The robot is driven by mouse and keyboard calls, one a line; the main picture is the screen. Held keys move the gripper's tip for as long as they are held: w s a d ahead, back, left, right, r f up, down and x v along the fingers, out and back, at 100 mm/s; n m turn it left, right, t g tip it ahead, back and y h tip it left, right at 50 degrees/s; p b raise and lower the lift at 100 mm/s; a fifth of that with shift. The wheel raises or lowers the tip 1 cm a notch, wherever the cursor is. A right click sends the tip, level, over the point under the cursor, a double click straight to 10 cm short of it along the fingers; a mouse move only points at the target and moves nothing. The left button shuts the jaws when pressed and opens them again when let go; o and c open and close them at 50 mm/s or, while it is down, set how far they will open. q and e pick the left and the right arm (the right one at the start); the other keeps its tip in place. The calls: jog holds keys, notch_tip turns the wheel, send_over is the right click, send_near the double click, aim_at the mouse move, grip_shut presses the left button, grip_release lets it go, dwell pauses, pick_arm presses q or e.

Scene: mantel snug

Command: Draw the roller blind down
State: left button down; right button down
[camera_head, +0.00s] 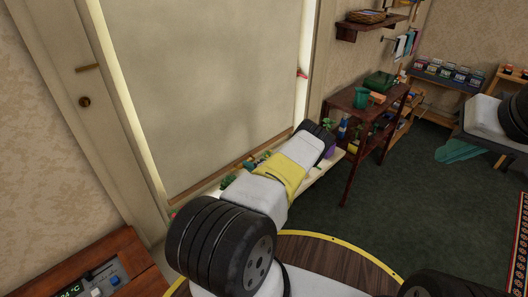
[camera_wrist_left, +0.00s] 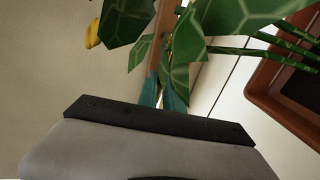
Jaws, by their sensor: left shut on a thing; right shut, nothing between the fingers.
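The roller blind (camera_head: 215,80) is a large beige cloth panel covering most of the window, with a wooden bar (camera_head: 205,183) along its bottom edge near the sill. In the head view my left arm reaches across the lower blind and hides its gripper. In the left wrist view my left gripper (camera_wrist_left: 161,95) has teal fingers shut on the wooden bar (camera_wrist_left: 166,22), with the beige cloth (camera_wrist_left: 45,60) to the left. Green leaves partly cover the grip. My right gripper (camera_head: 440,157), teal, is shut and empty at the right, over the carpet, away from the blind.
Plants stand along the windowsill (camera_head: 335,168) close to my left arm; a brown planter (camera_wrist_left: 262,95) shows in the wrist view. A dark wooden shelf stand (camera_head: 352,165) is right of the window. A wooden cabinet (camera_head: 105,250) stands lower left. Green carpet (camera_head: 400,215) is open.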

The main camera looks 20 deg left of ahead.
pick_arm(q)
jog(key=shift+f, duration=0.1)
jog(key=shift+f, duration=2.25)
jog(key=shift+d, duration=0.1)
jog(key=c, duration=1.5)
grip_release()
jog(key=shift+f, duration=0.1)
jog(key=shift+d, duration=0.25)
jog(key=v, duration=0.7)
jog(key=shift+s, duration=0.15)
